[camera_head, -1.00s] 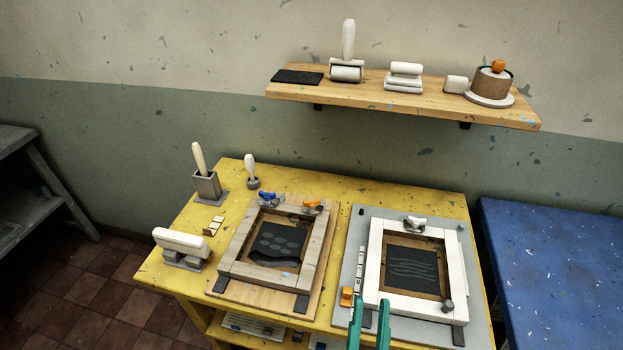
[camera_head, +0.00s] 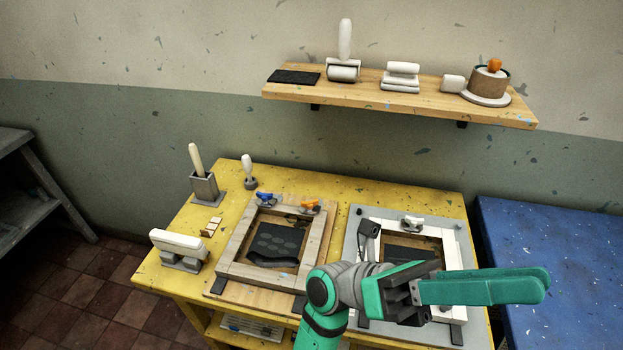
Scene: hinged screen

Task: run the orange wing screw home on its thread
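The orange wing screw (camera_head: 309,203) sits at the back right of the wooden hinged screen (camera_head: 229,253). A blue wing screw (camera_head: 265,198) is at the back left of the same frame. At this size I cannot tell how far the orange screw is in on its thread. My gripper (camera_head: 543,285) is over the right front of the yellow table, its green fingers pointing right, well apart from the orange screw. The fingers overlap side-on, so the gap between them is unclear. Nothing visible is held.
A white-framed screen (camera_head: 458,240) on a grey board stands right of the wooden one, partly hidden by my arm. A white block on a stand (camera_head: 180,244), a brush pot (camera_head: 206,187) and a white-handled tool (camera_head: 249,170) stand left. The wall shelf (camera_head: 350,96) hangs above.

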